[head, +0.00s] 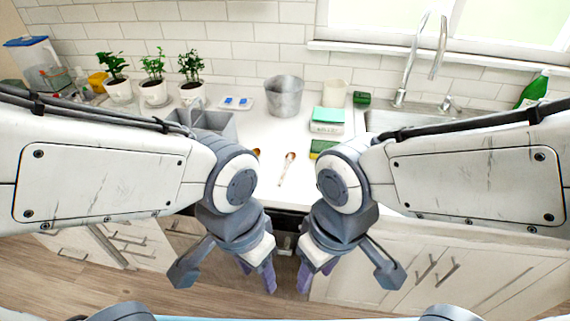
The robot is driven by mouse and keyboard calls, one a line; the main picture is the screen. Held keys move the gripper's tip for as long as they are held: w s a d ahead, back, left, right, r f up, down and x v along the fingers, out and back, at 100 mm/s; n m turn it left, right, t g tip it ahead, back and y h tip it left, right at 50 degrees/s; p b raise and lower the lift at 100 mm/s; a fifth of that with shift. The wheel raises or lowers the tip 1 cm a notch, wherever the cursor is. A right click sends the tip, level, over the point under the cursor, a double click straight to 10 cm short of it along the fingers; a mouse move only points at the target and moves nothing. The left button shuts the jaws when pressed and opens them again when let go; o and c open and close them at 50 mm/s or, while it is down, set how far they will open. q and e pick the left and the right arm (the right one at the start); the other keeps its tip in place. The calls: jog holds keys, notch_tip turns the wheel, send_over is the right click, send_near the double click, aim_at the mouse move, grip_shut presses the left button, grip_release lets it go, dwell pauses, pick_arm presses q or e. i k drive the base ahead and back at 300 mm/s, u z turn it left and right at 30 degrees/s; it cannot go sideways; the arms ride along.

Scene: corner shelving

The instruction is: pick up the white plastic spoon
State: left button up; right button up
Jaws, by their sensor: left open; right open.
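A small spoon (287,168) lies on the white counter (268,185), between my two arms in the head view. Its handle end looks whitish and its upper end brown; at this size I cannot tell its material. A second small brown-ended thing (256,152) shows just left of it, partly hidden by my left arm. My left gripper (257,273) is open and empty, pointing down in front of the counter's front edge. My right gripper (315,273) is open and empty beside it, also in front of the edge. Both are apart from the spoon.
A grey metal bucket (284,97), a green-and-white box (327,120) and a sponge (321,148) stand behind the spoon. A grey bin (215,124), a tray with blue items (232,103) and potted plants (153,88) are left. The sink (395,119) and a green bottle (534,90) are right.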

aim_at(290, 156)
jog(key=k, duration=0.65)
jog(key=z, duration=0.65)
jog(key=i, duration=1.15)
jog(key=u, duration=0.4)
